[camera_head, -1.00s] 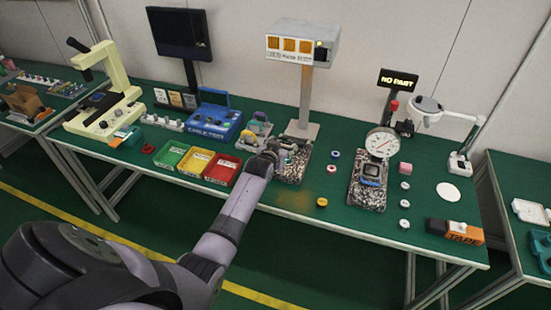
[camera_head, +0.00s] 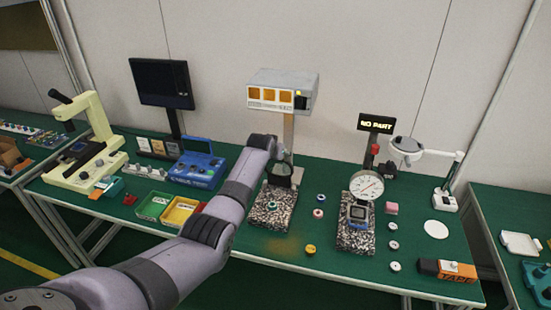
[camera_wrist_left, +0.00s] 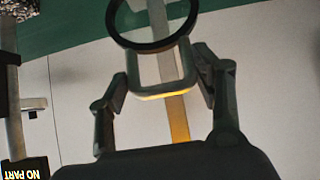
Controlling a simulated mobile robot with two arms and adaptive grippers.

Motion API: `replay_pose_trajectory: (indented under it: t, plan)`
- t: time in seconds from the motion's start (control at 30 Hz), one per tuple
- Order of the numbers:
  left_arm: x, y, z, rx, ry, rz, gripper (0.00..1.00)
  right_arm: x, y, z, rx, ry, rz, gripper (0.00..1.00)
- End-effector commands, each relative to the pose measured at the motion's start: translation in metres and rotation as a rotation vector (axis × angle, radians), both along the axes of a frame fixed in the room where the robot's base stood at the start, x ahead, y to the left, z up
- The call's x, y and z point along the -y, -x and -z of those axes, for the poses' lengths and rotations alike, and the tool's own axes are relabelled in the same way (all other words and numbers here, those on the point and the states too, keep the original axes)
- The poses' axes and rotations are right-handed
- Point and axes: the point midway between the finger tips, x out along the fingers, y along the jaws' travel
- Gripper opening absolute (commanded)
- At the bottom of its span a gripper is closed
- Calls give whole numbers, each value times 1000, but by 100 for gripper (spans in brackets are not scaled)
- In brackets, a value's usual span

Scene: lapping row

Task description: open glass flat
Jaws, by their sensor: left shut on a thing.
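The glass flat (camera_head: 283,181), a round pane in a dark ring, is steeply tilted above the back of the left speckled stone plate (camera_head: 273,215). A small ring with a green centre (camera_head: 271,206) sits on that plate. In the left wrist view the dark ring (camera_wrist_left: 150,46) and its square loop handle (camera_wrist_left: 162,92) are in front of me. My left gripper (camera_head: 277,163) is shut on this handle, with one finger on each side of it (camera_wrist_left: 160,80). The forearm hides part of the grip in the head view. My right gripper is not in view.
A lamp box (camera_head: 282,92) on a post stands behind the plate. A dial gauge (camera_head: 366,185) stands on a second stone plate (camera_head: 355,238) to the right. Small rings and an orange tape box (camera_head: 447,270) lie nearby. My arm covers part of the bins (camera_head: 181,211).

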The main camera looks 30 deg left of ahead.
Motion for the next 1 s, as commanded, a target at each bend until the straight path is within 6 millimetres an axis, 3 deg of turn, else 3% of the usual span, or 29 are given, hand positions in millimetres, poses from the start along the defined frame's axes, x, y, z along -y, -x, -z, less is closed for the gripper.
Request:
replay_pose_trajectory:
  t: [0.03, 0.6, 0.63, 0.73, 1.0]
  plan:
    - [-1, -3, -7, 14, -4, 1, 10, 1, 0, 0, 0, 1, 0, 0]
    - [-1, -6, -9, 17, -3, 1, 10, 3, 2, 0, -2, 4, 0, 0]
    - [-1, -6, -9, 17, -3, 1, 61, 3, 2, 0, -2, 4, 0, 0]
    - [0, -5, -8, 14, -3, 1, 68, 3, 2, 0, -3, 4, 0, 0]
    - [0, -3, -4, 6, -1, 1, 68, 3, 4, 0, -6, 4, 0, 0]
